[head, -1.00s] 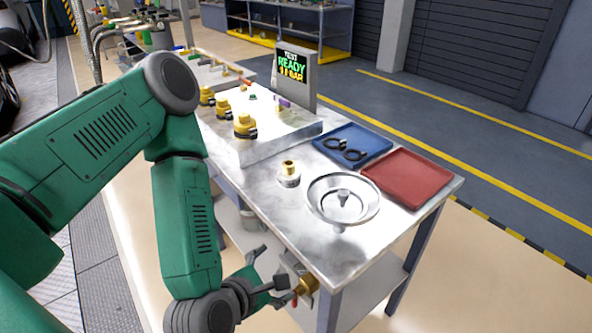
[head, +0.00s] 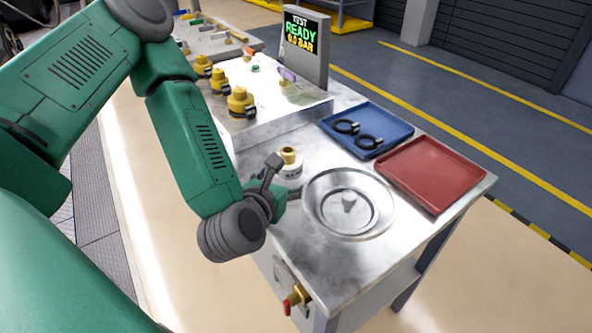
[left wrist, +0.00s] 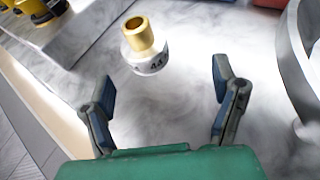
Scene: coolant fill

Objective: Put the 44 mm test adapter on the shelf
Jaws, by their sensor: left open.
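The test adapter, a white base marked 44 with a brass top, stands upright on the metal bench in the head view (head: 290,157); it also shows in the left wrist view (left wrist: 145,48). My left gripper (head: 284,180) is open just in front of it, with one finger overlapping its edge in the head view. In the left wrist view the fingers (left wrist: 164,82) are spread and empty, and the adapter stands beyond them. A raised metal ledge (head: 275,128) with several yellow-capped fittings is behind the adapter. A lower shelf (head: 378,282) shows partly under the bench. My right gripper is out of view.
A round metal bowl (head: 320,222) is close to the right of my left gripper. A blue tray (head: 352,117) with two black rings and an empty red tray (head: 432,172) lie farther right. A display (head: 304,45) reads READY. A brass valve (head: 298,296) is on the bench's front.

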